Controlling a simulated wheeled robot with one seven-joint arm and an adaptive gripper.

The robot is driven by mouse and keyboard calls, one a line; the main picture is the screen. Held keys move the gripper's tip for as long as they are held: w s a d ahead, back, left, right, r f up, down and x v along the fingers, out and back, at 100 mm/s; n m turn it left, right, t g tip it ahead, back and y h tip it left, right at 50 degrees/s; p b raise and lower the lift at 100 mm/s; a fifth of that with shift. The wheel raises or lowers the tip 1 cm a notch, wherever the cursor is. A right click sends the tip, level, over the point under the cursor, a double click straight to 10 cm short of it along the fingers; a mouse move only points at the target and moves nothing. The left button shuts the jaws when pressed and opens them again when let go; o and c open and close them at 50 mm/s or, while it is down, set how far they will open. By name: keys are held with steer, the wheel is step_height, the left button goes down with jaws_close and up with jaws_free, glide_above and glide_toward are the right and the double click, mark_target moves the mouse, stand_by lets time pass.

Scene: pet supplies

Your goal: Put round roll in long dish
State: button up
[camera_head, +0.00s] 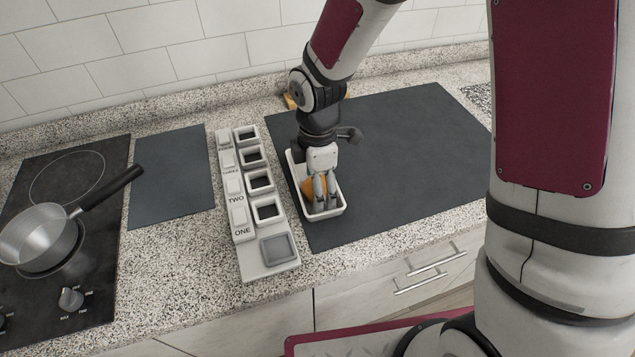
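A long white dish (342,212) lies on the dark mat, with its length running away from me. An orange-brown bread-like piece (310,189), perhaps the round roll, shows low inside the dish. My gripper (326,203) points down into the dish, with its fingertips at or beside this piece. The fingers cover part of the piece, so I cannot tell whether they grip it or whether its full shape is round. The far part of the dish is hidden behind my gripper and wrist.
A white rack (270,262) with labelled square slots stands left of the dish. A yellowish thing (290,101) is partly hidden behind my arm. A saucepan (40,238) sits on the hob at far left. The dark mat (420,150) is clear to the right.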

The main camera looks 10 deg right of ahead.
step_height(320, 180, up, 12)
steer(key=shift+r, duration=0.2)
steer(key=s+d+r+m+t, duration=0.2)
steer(key=s+d+r+m, duration=0.4)
steer(key=s+m, duration=0.2)
steer(key=s+d+r+m+t, duration=0.3)
steer(key=s+d+r+m, duration=0.4)
steer(key=s+m, duration=0.2)
steer(key=m, duration=0.2)
steer(key=shift+s+d+r+m, duration=0.2)
steer(key=shift+r+m, duration=0.1)
steer(key=shift+m, duration=0.1)
stand_by(0.5)
